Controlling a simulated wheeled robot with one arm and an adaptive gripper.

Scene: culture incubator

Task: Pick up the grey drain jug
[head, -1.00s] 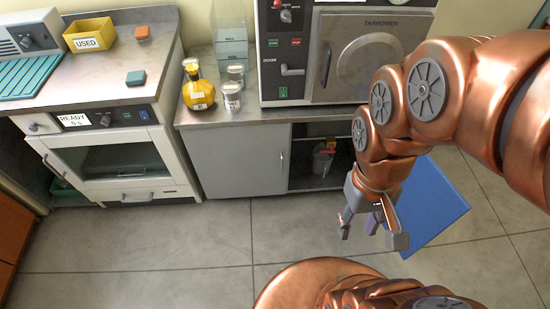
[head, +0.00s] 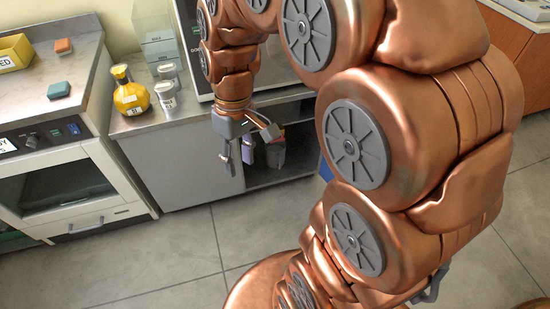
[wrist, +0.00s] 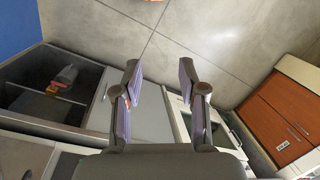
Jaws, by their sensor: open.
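The grey drain jug (head: 276,154) stands inside the open, dark compartment of the low grey cabinet, with red and yellow bits at its top. In the head view it is partly hidden behind my gripper. In the wrist view the jug (wrist: 67,75) shows at the left, inside the compartment and well to the side of my fingers. My gripper (head: 248,150) is open and hangs in front of the cabinet, pointing down. In the wrist view my gripper (wrist: 160,80) has its two fingers apart with nothing between them.
The grey cabinet door (head: 190,170) is shut beside the open compartment. A yellow flask (head: 130,95) and lidded jars (head: 166,95) stand on the counter above. A white oven unit (head: 70,185) stands at the left. A blue panel (wrist: 15,25) lies near the compartment. The floor (head: 170,245) in front is clear.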

